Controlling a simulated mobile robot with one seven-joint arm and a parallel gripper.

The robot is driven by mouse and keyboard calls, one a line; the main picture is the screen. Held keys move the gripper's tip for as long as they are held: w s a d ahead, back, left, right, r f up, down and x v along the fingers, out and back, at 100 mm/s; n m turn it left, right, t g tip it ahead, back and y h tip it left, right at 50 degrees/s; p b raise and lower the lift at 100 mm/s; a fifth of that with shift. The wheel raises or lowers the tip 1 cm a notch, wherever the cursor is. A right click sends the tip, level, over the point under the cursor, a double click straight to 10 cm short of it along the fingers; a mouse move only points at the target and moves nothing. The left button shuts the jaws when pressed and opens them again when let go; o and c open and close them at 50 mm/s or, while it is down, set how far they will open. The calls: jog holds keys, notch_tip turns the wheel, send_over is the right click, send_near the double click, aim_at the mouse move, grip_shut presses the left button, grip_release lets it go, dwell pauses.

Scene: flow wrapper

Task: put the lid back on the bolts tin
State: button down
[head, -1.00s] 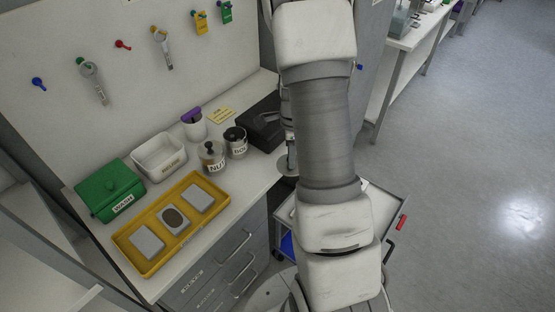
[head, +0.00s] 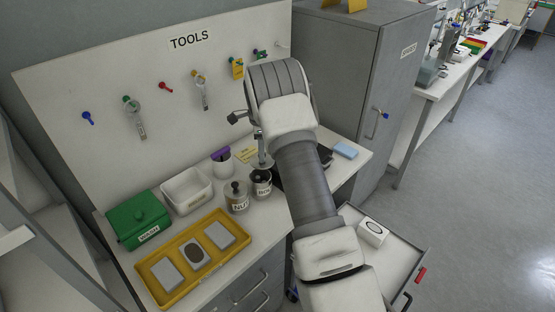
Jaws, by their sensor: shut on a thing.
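The bolts tin (head: 262,191) is a small pale tin with a partly readable black-on-white label and a dark top, standing on the bench. My gripper (head: 263,158) points down just above it, shut on a small grey thing that looks like the lid (head: 265,165). The lid is close over the tin's far side. I cannot tell whether it touches the rim. The nuts tin (head: 237,201), with a knobbed lid on, stands just left of the bolts tin.
A yellow tray (head: 162,295) and green box (head: 138,222) are left. A dark case (head: 325,156) lies right, partly behind my arm. An open drawer (head: 395,255) juts out front right.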

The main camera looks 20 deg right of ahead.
aim_at(260, 165)
jog(key=shift+w+a+r, duration=0.1)
jog(key=shift+w+a, duration=0.3)
jog(key=shift+f+b, duration=1.75)
jog(key=shift+f, duration=1.5)
jog(key=shift+f+b, duration=0.15)
jog(key=shift+b, duration=0.35)
jog(key=shift+c, duration=0.6)
grip_release()
